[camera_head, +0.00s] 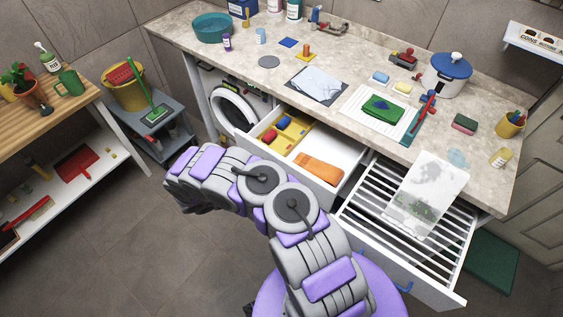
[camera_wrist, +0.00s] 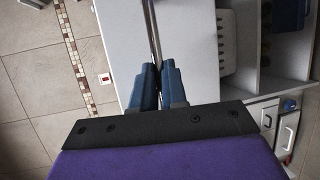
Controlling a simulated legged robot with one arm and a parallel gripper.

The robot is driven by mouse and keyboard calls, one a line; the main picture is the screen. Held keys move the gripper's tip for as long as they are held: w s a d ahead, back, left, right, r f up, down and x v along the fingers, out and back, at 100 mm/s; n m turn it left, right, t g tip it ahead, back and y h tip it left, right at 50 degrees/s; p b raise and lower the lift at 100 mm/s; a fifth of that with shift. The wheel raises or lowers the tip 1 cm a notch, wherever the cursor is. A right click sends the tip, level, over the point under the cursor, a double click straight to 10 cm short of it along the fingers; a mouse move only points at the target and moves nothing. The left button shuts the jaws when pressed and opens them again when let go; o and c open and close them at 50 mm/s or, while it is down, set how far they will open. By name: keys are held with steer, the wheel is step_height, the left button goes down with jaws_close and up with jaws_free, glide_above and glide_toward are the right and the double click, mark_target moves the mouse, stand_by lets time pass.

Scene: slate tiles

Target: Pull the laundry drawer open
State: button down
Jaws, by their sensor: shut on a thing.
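My gripper (camera_wrist: 153,70) is shut on a metal bar handle (camera_wrist: 152,28) in the wrist view. The bar runs along a pale grey panel (camera_wrist: 195,35). Two drawers stand pulled out under the counter. One white drawer (camera_head: 345,180) holds a yellow organizer (camera_head: 268,138) and an orange item (camera_head: 319,168).
A stone counter (camera_head: 340,60) carries a pot (camera_head: 446,74), a teal basin (camera_head: 211,27) and cloths. A translucent sheet (camera_head: 428,190) overlaps the slatted drawer. A washing machine (camera_head: 232,108) and grey stool (camera_head: 165,120) stand left. Tiled floor (camera_head: 110,240) is clear at lower left.

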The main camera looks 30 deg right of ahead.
steer(key=s+a, duration=0.2)
steer(key=a, duration=0.4)
steer(key=shift+s+f, duration=0.15)
steer(key=shift+s, duration=0.1)
steer(key=c, duration=1.2)
jaws_free()
steer(key=shift+o, duration=0.2)
steer(key=a+r+p, duration=0.1)
steer(key=a+r, duration=0.2)
steer(key=a, duration=1.4)
steer(key=shift+w+a+p, duration=0.15)
steer(key=shift+p, duration=0.15)
steer(key=shift+r, duration=0.1)
